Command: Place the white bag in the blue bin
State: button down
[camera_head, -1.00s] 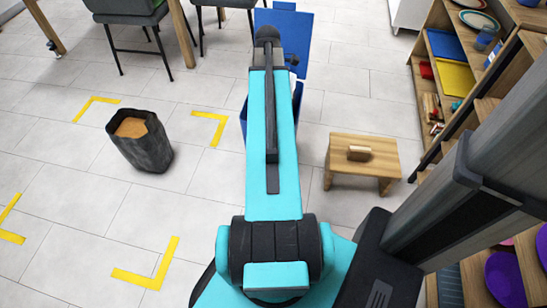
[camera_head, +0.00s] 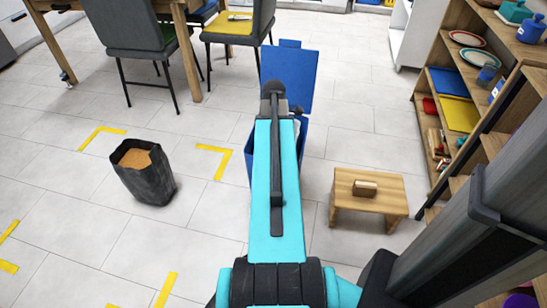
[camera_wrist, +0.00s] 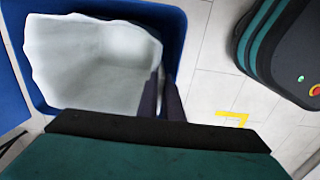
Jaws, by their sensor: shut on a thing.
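The blue bin (camera_head: 251,150) stands on the floor ahead, mostly hidden behind my arm, with its lid (camera_head: 288,75) raised at the back. In the wrist view the bin's blue rim (camera_wrist: 176,28) surrounds the white bag (camera_wrist: 90,55), which hangs open-mouthed inside the bin's opening. How deep the bag sits, and whether it touches the bottom, I cannot tell. My gripper (camera_wrist: 161,85) is shut on the bag's edge, at the side of its mouth nearest the fingers. My arm hides the gripper in the head view.
A dark sack (camera_head: 145,175) with brown contents stands left, among yellow floor marks (camera_head: 215,160). A wooden stool (camera_head: 368,195) with a small block on it stands right of the bin. Shelves (camera_head: 470,110) line the right side. Chairs (camera_head: 130,50) and a table are at the back left.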

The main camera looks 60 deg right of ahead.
jog(key=shift+f, duration=0.1)
jog(key=shift+f+b, duration=0.6)
jog(key=shift+f, duration=1.85)
jog(key=c, duration=2.2)
grip_release()
notch_tip(320, 180, up, 13)
jog(key=p, duration=0.4)
jog(key=shift+d+r, duration=0.1)
